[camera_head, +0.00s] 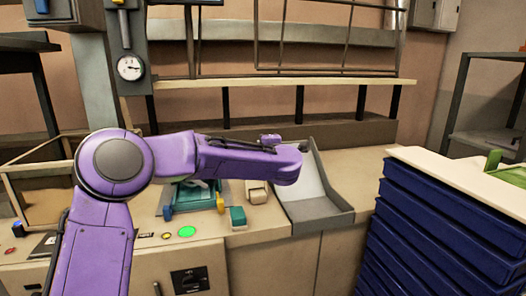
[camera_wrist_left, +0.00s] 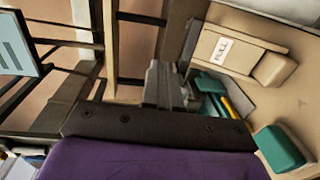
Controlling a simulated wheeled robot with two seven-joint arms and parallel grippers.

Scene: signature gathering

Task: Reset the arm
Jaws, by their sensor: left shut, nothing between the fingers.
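My left arm (camera_head: 235,155) is purple and comes in from the left, bent at a large round joint, with its forearm reaching right across the workbench. In the head view its gripper is hidden behind the forearm. In the left wrist view the dark fingers of my left gripper (camera_wrist_left: 166,86) are together, with nothing seen between them. They point toward the bench's back area, close to a teal device (camera_wrist_left: 210,104) with a yellow part. My right gripper is in neither view.
A grey open tray (camera_head: 318,212) sits on the bench right of a beige dispenser (camera_head: 257,193), marked PULL in the wrist view (camera_wrist_left: 232,50). A small green block (camera_head: 238,217) is at the front. Stacked blue crates (camera_head: 430,235) stand at right. A shelf (camera_head: 300,83) runs behind.

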